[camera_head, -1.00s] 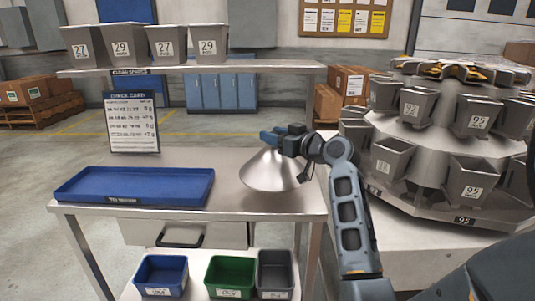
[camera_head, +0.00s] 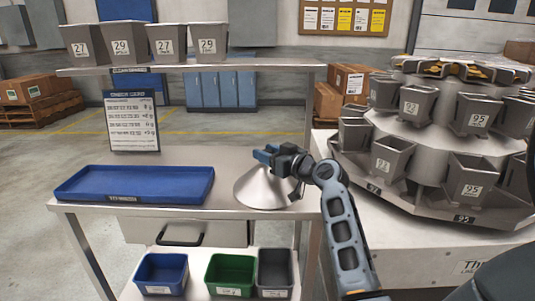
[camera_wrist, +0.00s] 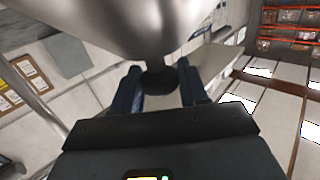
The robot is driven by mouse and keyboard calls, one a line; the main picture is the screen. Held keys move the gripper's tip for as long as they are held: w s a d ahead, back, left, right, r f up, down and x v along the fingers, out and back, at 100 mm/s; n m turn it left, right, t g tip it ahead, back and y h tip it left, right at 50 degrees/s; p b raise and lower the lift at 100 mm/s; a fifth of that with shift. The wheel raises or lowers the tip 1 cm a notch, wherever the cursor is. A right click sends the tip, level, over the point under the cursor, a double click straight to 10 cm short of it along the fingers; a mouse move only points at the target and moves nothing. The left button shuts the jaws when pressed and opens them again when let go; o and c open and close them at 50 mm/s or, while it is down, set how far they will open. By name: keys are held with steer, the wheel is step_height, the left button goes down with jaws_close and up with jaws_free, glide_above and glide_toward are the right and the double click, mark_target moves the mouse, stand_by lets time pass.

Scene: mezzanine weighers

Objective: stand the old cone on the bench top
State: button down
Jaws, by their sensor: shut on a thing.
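The old cone (camera_head: 266,188) is a shiny silver metal cone, wide end down and narrow end up, at the right end of the bench top (camera_head: 228,165). It looks upright. I cannot tell whether its rim touches the bench or hangs just above it. My gripper (camera_head: 268,155) is at its narrow top. In the wrist view the cone (camera_wrist: 150,25) fills the upper middle, and its dark knob (camera_wrist: 160,78) sits between the two blue fingers of my gripper (camera_wrist: 160,88). The gripper is shut on that knob.
A blue tray (camera_head: 75,188) lies on the bench's left, with a printed card (camera_head: 132,120) behind it. Grey bins (camera_head: 125,42) stand on the shelf above. A tiered carousel of hoppers (camera_head: 465,218) stands close on the right. The bench between tray and cone is clear.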

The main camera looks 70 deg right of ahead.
steer(key=c, duration=0.6)
jaws_free()
steer(key=shift+r, duration=0.1)
steer(key=b+v, duration=0.1)
steer(key=v, duration=1.1)
steer(key=a+f+m+g+y, duration=0.1)
steer(key=a+f, duration=0.6)
steer(key=a, duration=0.3)
steer(key=a+f+g, duration=0.2)
steer(key=a+f, duration=0.5)
steer(key=a, duration=0.2)
steer(key=s+a+r+n+y, duration=0.1)
steer(key=s+a+n+y, duration=0.1)
steer(key=s+a, duration=0.3)
steer(key=s+a+r+n+t+y, duration=0.1)
steer(key=s+a+y, duration=0.1)
steer(key=s+a, duration=0.4)
steer(key=s+a+r+n+y, duration=0.1)
steer(key=s+a+r+n, duration=0.1)
steer(key=s+a, duration=0.4)
steer(key=shift+s+a+r+n+t+y, duration=0.1)
steer(key=shift+a+n+t+y, duration=0.1)
steer(key=shift+a, duration=0.45)
steer(key=shift+s+a+r+n+t+y, duration=0.1)
steer(key=shift+a+t+y, duration=0.1)
steer(key=shift+a, duration=0.45)
